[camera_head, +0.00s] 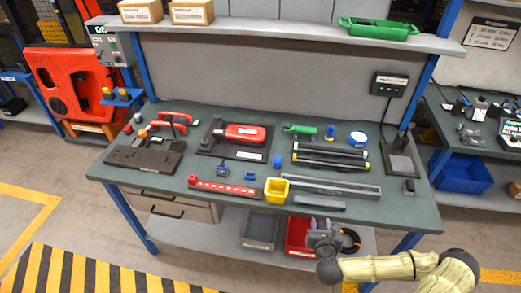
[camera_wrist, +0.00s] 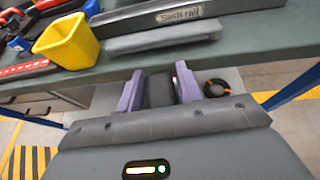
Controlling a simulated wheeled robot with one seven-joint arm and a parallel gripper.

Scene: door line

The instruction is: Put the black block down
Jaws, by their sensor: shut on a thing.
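My gripper (camera_wrist: 158,88) is shut on the black block (camera_wrist: 159,91), which sits between its two purple-grey fingers in the wrist view. In the head view my gripper (camera_head: 322,232) is in front of the bench's front edge, below the level of the top, with the lower shelf behind it. The block cannot be told apart from the gripper there. The green bench top (camera_head: 150,192) lies beyond the fingers; in the wrist view its front edge (camera_wrist: 250,62) runs above the block, which appears clear of it.
A yellow bin (camera_head: 276,191), a dark grey bar (camera_head: 318,203) and a long sash rail (camera_head: 335,187) lie near the front edge. A red bin (camera_head: 299,238) and a grey bin (camera_head: 258,232) stand on the lower shelf (camera_head: 200,237). Some bare top shows at front right.

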